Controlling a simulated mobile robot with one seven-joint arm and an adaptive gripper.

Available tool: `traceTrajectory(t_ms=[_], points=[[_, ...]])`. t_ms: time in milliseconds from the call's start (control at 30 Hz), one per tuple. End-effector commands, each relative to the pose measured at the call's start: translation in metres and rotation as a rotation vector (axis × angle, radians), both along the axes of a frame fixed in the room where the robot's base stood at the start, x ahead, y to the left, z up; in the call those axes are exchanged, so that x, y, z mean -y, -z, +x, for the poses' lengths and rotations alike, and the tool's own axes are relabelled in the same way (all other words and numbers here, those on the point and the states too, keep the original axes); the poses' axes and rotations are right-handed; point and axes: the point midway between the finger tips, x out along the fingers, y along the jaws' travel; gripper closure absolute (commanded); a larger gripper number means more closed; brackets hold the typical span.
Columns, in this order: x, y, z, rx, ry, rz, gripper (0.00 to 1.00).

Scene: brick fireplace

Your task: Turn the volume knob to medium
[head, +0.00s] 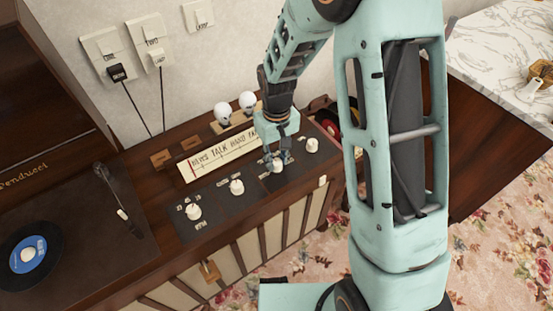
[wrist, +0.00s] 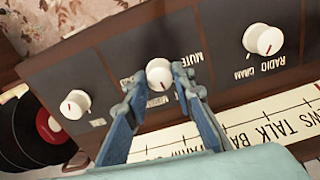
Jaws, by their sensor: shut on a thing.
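The volume knob (wrist: 159,72) is a round white knob with a small reddish mark on its lower part in the wrist view. It sits on a dark panel of the wooden radio cabinet. The word MUTE is to its right, and a partly hidden label, seemingly MEDIUM, is just below it. My gripper (wrist: 158,77) has one finger on each side of the knob and is shut on it. In the head view my gripper (head: 277,160) reaches down from above, and its fingers largely hide the knob.
A RADIO GRAM knob (wrist: 263,40) and another white knob (wrist: 75,104) flank it. The dial strip (head: 225,151) lies behind the knobs. Two white skull-like ornaments (head: 236,108) stand behind it. A turntable record (head: 28,254) is at the left.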

Motion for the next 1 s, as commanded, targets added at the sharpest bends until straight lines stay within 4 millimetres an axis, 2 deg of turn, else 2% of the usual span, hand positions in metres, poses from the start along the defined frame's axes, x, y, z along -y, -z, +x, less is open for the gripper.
traceTrajectory(t_ms=[500,700,1000], points=[[0.0004,-0.0003,-0.0001,0.000,0.450,-0.001,1.00],[0.0007,-0.0003,-0.0001,-0.001,0.564,0.000,1.00],[0.0005,-0.0002,-0.0002,-0.001,0.643,0.000,1.00]])
